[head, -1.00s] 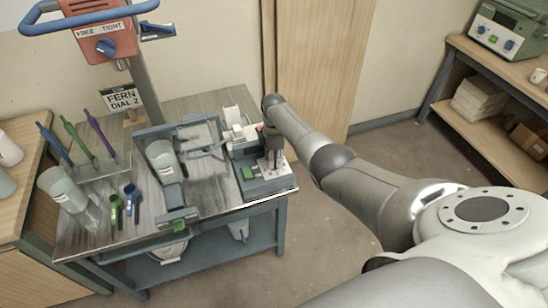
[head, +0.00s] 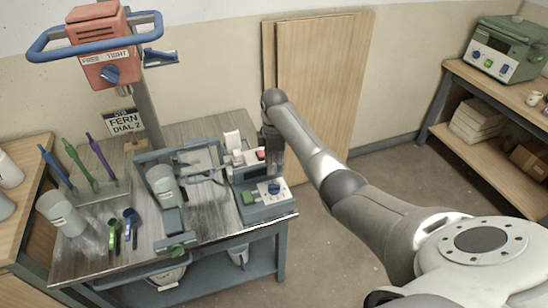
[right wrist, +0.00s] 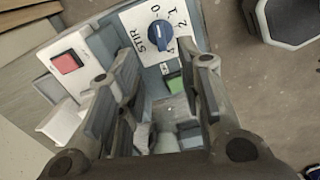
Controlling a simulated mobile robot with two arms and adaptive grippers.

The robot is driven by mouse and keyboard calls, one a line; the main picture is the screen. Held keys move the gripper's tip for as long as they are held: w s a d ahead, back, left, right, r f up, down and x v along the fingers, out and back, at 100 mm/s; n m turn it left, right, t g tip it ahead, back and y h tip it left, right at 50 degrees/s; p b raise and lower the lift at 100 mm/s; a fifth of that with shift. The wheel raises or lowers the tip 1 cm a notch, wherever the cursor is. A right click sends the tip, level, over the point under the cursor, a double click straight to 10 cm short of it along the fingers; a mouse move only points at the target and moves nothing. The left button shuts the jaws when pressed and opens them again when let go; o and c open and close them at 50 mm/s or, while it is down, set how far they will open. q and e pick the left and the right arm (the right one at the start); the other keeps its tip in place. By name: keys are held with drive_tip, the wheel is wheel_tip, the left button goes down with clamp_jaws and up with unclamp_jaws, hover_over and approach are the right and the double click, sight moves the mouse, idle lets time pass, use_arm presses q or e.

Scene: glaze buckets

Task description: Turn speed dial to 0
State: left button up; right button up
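The speed dial (head: 274,187) is a blue knob on a white plate at the front right of the steel bench's machine. In the right wrist view the blue dial (right wrist: 160,32) sits beside the word STIR, with numbers including 0, 1 and 2 around it. I cannot tell for certain which number it points to. My right gripper (head: 271,150) hangs above and behind the dial, apart from it. In the right wrist view its fingers (right wrist: 158,82) are spread with nothing held between them. My left gripper is not in view.
A red button (right wrist: 66,62) and a green button (right wrist: 174,84) are near the dial. A bucket (head: 162,184) stands in the machine's frame. An orange head (head: 104,50) with a blue knob rises behind. A sign (head: 124,122) reads FERN DIAL 2.

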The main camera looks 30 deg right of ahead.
wheel_tip(320, 180, up, 2)
drive_tip(key=shift+r, duration=0.15)
idle(0.5)
